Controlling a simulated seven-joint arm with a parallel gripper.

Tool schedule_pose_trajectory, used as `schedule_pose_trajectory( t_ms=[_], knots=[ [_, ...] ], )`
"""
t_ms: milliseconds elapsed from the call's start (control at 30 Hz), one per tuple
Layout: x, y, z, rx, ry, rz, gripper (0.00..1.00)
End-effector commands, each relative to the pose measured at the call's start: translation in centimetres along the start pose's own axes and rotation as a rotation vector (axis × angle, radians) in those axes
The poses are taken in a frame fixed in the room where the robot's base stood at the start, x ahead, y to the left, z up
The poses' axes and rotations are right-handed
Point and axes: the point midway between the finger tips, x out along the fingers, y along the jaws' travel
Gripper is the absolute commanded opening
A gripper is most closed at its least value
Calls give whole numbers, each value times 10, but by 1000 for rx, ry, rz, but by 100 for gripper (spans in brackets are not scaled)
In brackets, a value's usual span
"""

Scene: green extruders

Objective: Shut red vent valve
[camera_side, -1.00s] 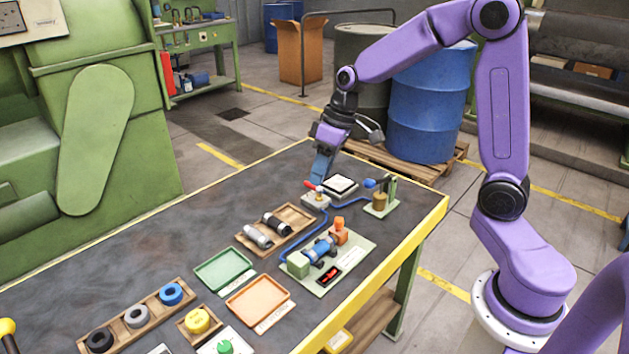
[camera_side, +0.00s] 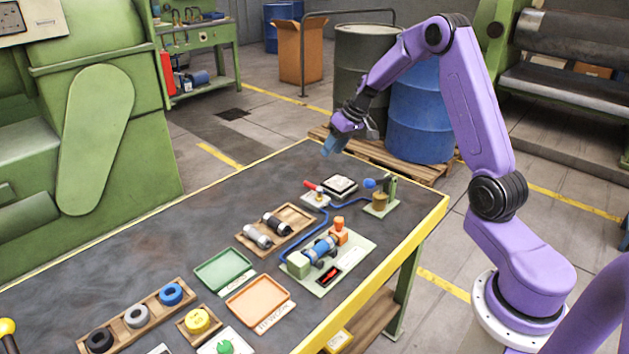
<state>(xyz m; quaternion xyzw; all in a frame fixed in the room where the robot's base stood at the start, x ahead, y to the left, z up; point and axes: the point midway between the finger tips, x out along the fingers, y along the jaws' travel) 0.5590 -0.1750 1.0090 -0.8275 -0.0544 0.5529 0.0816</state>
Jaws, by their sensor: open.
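The red vent valve (camera_side: 313,187) has a red lever on a small pale base plate (camera_side: 316,201) near the back right of the dark table. The lever slants, its red end up to the left. My gripper (camera_side: 329,150) is above the far edge of the table, behind and above the valve. It is open, holds nothing, and is clear of the valve. The fine gap between its fingers is hard to see.
A white-topped square unit (camera_side: 341,186) stands right beside the valve. A wooden tray (camera_side: 292,215) with two cylinders and a fixture board (camera_side: 352,262) lie in front. The table's left rear is bare.

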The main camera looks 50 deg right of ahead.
Motion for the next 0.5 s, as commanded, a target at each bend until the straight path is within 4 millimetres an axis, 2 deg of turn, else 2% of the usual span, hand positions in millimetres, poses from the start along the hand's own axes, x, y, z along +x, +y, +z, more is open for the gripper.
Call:
schedule_pose_trajectory(
  t_ms=[100, 500],
  knots=[
    [25, 0, 1, 0, -5, -1, 43],
    [94, -1, 1, -1, -3, -1, 43]
  ],
)
